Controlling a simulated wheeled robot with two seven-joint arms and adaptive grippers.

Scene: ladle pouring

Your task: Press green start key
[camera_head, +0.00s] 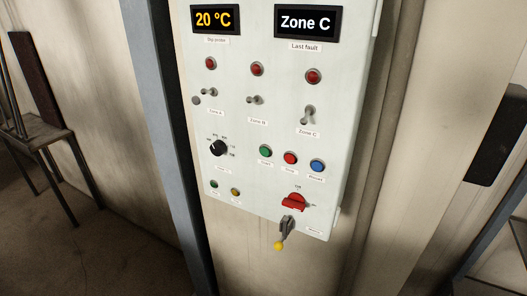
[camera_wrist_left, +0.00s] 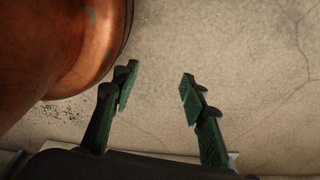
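The green start key (camera_head: 265,150) is a round button on the white control panel (camera_head: 240,118), in the head view. It is the left one of a row with a red stop button (camera_head: 290,158) and a blue button (camera_head: 317,165). Neither gripper shows in the head view. In the left wrist view my left gripper (camera_wrist_left: 158,88) has its two green-padded fingers spread apart with nothing between them. The panel does not show in that view. My right gripper is not in view.
The panel also carries a black dial (camera_head: 217,148), toggle switches, red lamps, a red rotary switch (camera_head: 295,202) and a yellow-tipped lever (camera_head: 280,244). Displays read "20 ºC" and "Zone C". A chair (camera_head: 35,135) stands at left. A copper-coloured rounded vessel (camera_wrist_left: 60,50) is beside my left fingers.

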